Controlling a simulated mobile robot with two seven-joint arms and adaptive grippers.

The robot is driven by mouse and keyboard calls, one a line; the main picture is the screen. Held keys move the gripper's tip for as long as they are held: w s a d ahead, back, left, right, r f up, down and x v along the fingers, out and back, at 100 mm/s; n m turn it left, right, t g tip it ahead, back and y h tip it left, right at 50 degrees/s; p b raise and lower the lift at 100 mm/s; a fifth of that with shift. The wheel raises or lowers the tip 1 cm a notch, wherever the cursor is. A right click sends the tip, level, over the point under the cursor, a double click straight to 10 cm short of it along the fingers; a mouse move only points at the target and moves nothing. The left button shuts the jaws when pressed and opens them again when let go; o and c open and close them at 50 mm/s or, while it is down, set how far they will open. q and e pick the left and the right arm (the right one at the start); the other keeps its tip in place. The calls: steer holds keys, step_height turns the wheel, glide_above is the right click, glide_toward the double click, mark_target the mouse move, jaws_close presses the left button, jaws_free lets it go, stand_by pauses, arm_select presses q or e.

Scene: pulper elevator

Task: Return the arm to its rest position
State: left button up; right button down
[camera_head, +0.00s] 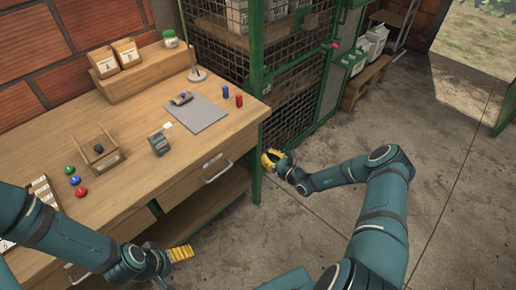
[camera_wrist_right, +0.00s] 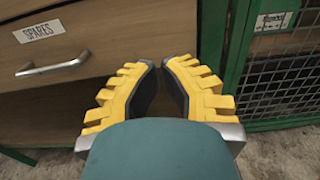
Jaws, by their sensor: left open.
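My right arm reaches in from the lower right in the head view. Its yellow-fingered right gripper (camera_head: 271,158) is beside the bench's right front corner, apart from the green cage. In the right wrist view, the right gripper (camera_wrist_right: 161,65) has a narrow gap between its fingertips and nothing in it. Behind it are the shut drawer (camera_wrist_right: 50,40) labelled SPARES and the bench's open space below. My left arm comes in from the left along the bench front. Its left gripper (camera_head: 182,253) is low in front of the bench, seen edge-on, with no object visible in it.
The wooden workbench (camera_head: 135,205) holds bins, a small wooden holder (camera_head: 100,155), a grey mat (camera_head: 200,115) and coloured pieces. The green mesh cage (camera_head: 290,100) stands right behind the right gripper. Concrete floor (camera_head: 440,150) to the right is clear.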

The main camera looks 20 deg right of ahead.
steer(key=shift+p+v, duration=0.3)
steer(key=shift+v, duration=2)
steer(key=shift+a+r, duration=0.1)
steer(key=s+a+n+g+y, duration=0.3)
steer(key=s+a+n+g, duration=0.35)
steer(key=a, duration=0.45)
steer(key=s+a+n+g+y, duration=0.2)
steer(key=s+a+n+g, duration=0.5)
steer(key=a, duration=0.4)
steer(key=s+a+r+n+g+h, duration=0.1)
steer(key=s+r+n+h, duration=0.1)
steer(key=s+n, duration=0.3)
steer(key=s+a+r+n+h, duration=0.1)
steer(key=s+r+n+h, duration=0.2)
steer(key=n, duration=0.9)
steer(key=s+h, duration=0.1)
steer(key=h, duration=0.1)
steer(key=shift+s+r+g+h, duration=0.25)
steer(key=shift+s+g+h, duration=0.05)
steer(key=shift+s+g, duration=0.05)
